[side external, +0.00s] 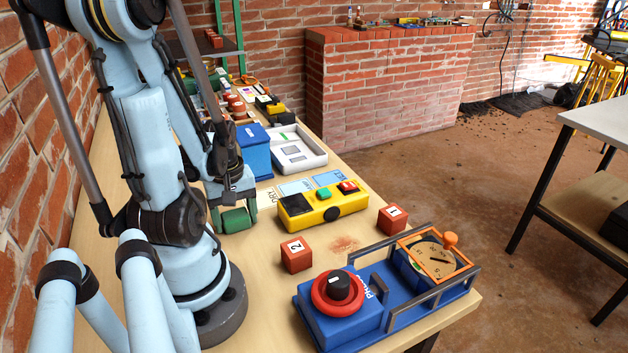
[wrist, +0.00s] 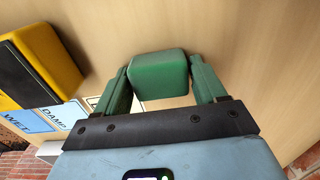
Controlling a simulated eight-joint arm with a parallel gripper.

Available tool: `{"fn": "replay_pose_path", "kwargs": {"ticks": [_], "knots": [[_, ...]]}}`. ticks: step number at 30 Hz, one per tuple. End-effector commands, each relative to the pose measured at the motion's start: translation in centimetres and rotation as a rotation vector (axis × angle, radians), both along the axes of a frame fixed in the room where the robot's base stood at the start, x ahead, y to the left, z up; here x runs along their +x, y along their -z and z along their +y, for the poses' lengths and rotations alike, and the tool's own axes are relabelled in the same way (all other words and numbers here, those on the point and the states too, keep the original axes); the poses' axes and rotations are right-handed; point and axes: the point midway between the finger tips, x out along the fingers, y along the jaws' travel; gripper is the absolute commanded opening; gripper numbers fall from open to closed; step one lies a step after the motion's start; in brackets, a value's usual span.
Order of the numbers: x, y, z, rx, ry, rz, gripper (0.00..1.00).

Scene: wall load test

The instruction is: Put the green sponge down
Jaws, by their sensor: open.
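The green sponge (side external: 237,221) is a small block that appears to rest on the wooden table (side external: 357,190), left of the yellow box. In the wrist view the sponge (wrist: 160,76) lies between the two green fingers of my gripper (wrist: 159,66). My gripper (side external: 233,209) is open, pointing down, with a finger on either side of the sponge. Only narrow gaps show beside it, and I cannot tell whether a finger touches it. Part of the sponge is hidden by the gripper in the side view.
A yellow box (side external: 299,212) with buttons stands right of the sponge, with blue label cards (side external: 297,186) behind. A blue box (side external: 254,151) and white tray (side external: 299,150) stand farther back.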

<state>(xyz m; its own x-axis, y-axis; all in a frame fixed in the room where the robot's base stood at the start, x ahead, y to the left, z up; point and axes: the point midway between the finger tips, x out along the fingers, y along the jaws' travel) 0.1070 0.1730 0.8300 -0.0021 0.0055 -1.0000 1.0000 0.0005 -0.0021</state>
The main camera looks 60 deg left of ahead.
Motion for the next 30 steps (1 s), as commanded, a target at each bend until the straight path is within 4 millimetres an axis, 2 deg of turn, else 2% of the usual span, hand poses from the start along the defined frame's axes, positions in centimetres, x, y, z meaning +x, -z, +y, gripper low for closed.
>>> {"fn": "replay_pose_path", "kwargs": {"ticks": [14,30], "knots": [[0.0,-3.3,0.0,-0.002,0.0,-0.003,0.91],[0.1,-8.1,0.0,-0.004,0.0,-0.002,0.91]]}}
